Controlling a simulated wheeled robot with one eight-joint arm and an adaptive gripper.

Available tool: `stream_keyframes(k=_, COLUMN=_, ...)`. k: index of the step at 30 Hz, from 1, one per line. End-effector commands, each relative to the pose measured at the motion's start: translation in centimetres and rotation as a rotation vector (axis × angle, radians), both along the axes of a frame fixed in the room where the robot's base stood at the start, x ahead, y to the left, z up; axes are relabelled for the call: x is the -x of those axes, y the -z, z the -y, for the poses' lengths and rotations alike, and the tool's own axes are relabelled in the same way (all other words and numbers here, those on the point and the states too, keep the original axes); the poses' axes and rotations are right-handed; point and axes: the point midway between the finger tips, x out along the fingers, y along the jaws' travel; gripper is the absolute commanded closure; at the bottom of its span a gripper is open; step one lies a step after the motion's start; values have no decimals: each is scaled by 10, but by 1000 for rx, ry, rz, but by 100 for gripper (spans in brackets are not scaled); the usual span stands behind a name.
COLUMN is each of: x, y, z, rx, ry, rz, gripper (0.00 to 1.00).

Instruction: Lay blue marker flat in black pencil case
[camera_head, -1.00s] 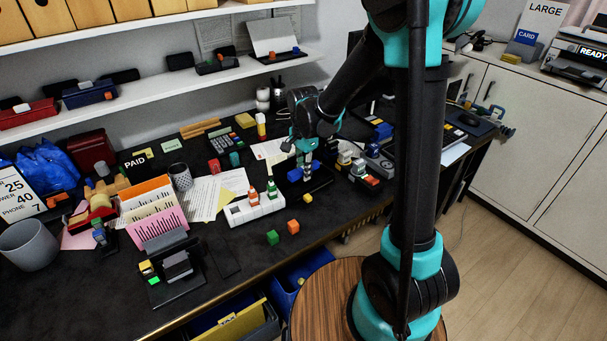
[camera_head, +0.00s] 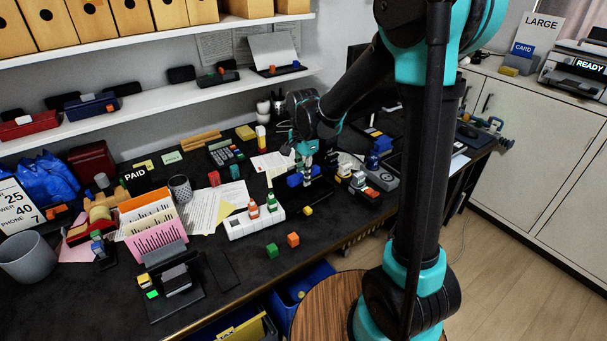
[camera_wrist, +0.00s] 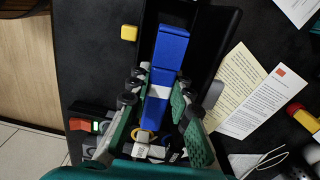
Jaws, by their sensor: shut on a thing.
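The blue marker (camera_wrist: 171,48), with a pale band, lies lengthwise between the fingers of my gripper (camera_wrist: 157,100) in the wrist view. My gripper is shut on it. The open black pencil case (camera_wrist: 222,32) is beneath and around the marker. In the head view, my gripper (camera_head: 305,163) points down at the case (camera_head: 325,193), and the marker (camera_head: 294,181) shows as a blue patch there. The marker looks about level; I cannot tell whether it touches the case floor. My fingers hide part of it.
A white holder (camera_head: 254,223) with small orange and green bottles stands left of the case. Green (camera_head: 272,250) and orange (camera_head: 293,239) cubes and a yellow block (camera_head: 307,210) lie in front. A stapler-like grey device (camera_head: 382,176) and small coloured items crowd the right side.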

Motion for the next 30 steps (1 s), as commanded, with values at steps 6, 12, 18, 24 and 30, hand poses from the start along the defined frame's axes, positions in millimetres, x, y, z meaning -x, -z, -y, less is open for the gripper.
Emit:
stream_keyframes(k=6, x=0, y=20, z=0, rx=0, ry=0, rz=0, gripper=100)
stream_keyframes(k=12, x=0, y=38, z=0, rx=0, ry=0, rz=0, gripper=100)
stream_keyframes(k=18, x=0, y=52, z=0, rx=0, ry=0, rz=0, gripper=100)
stream_keyframes(k=24, x=0, y=58, z=0, rx=0, ry=0, rz=0, gripper=100)
stream_keyframes(k=30, x=0, y=59, z=0, rx=0, ry=0, rz=0, gripper=100)
